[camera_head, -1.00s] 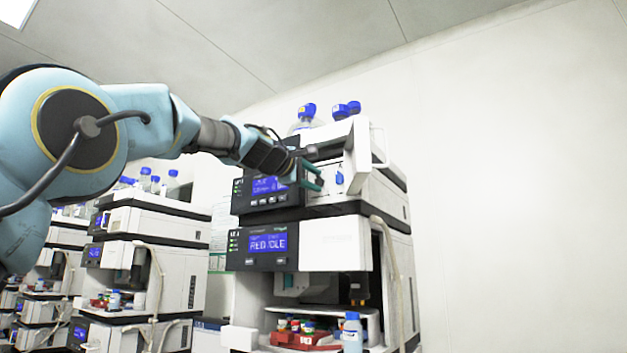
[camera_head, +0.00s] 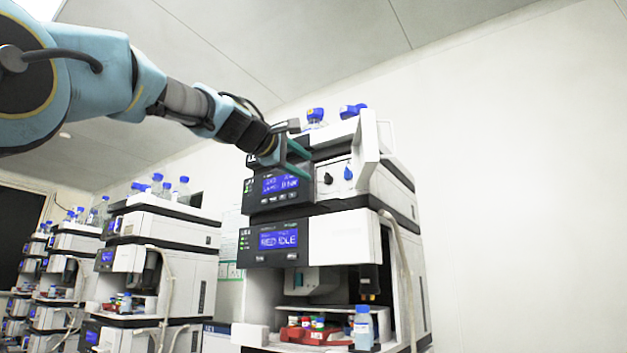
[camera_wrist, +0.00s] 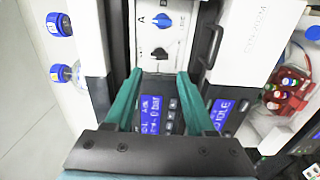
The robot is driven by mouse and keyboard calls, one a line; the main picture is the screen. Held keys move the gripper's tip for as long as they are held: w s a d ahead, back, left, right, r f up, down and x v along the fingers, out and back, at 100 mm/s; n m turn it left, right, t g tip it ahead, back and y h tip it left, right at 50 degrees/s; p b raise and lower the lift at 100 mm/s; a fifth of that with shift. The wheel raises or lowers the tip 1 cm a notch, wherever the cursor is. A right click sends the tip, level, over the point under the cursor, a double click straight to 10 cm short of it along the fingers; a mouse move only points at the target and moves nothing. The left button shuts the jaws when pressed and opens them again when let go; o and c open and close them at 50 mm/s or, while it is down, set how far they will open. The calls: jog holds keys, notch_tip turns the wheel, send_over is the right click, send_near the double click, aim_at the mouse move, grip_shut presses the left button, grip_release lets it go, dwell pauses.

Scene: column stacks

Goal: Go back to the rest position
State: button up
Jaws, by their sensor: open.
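My gripper (camera_head: 292,160) is in front of the upper module of the near instrument stack (camera_head: 345,221), at the upper left of its front. Its two green fingers are apart with nothing between them. In the wrist view, my gripper (camera_wrist: 156,80) points at a white panel with a blue knob (camera_wrist: 163,20) and a dark knob, beside a blue display (camera_wrist: 151,113). I cannot tell whether the fingertips touch the panel. A white door (camera_head: 367,145) stands open on the upper module, to the right of the fingers.
Blue-capped bottles (camera_head: 315,117) stand on top of the near stack. A red vial rack (camera_head: 315,334) and a blue-capped bottle (camera_head: 363,327) sit in its lower bay. More instrument stacks (camera_head: 165,260) stand to the left. The space before the right wall is clear.

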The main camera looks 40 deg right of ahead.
jog(key=shift+v, duration=0.85)
